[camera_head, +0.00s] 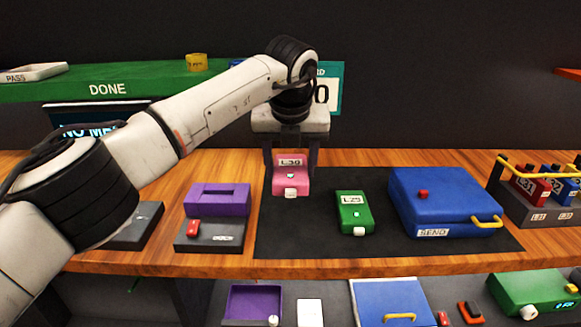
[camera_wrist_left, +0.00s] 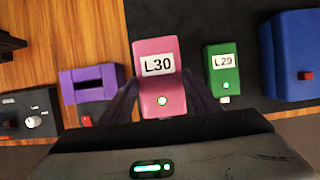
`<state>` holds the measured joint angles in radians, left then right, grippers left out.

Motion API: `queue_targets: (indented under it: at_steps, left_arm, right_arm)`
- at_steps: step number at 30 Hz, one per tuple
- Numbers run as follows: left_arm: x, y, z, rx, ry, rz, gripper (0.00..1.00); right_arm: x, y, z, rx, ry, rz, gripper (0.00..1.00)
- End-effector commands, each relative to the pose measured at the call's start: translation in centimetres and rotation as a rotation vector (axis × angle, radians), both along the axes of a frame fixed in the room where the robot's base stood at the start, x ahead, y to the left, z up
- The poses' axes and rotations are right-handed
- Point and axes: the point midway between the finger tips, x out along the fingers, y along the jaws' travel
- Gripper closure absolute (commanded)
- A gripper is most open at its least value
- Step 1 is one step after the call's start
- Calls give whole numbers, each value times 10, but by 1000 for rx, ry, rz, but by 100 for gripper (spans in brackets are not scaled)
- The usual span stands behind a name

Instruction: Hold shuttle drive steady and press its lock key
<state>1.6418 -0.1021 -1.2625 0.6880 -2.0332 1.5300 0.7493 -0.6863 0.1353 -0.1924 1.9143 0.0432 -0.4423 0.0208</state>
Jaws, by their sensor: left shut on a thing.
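The pink drive labelled L30 (camera_head: 290,180) stands on the dark mat, with a small lit spot on its top and a white piece at its front end. It also shows in the left wrist view (camera_wrist_left: 156,88). My left gripper (camera_head: 291,165) reaches down from above, its two fingers on either side of the pink drive, shut on it. A green drive labelled L29 (camera_head: 354,213) lies to the right on the same mat, with a lit spot and a white front piece. I cannot tell which part is the lock key. My right gripper is out of view.
A purple slotted block (camera_head: 217,199) on a grey base with a red switch stands left of the mat. A blue SEND box (camera_head: 440,203) with a yellow handle stands right. A rack (camera_head: 540,200) of red and blue drives is at far right. A green DONE shelf (camera_head: 150,83) is behind.

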Motion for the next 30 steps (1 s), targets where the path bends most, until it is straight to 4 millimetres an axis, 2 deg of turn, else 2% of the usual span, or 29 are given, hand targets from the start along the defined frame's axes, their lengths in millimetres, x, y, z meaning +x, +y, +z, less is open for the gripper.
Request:
queue_targets:
  at_steps: [5,30]
  left_arm:
    - [0,0,-7,0,-1,0,65]
    - [0,0,-75,0,-1,0,65]
  right_arm:
    - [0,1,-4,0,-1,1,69]
    - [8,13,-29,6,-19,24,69]
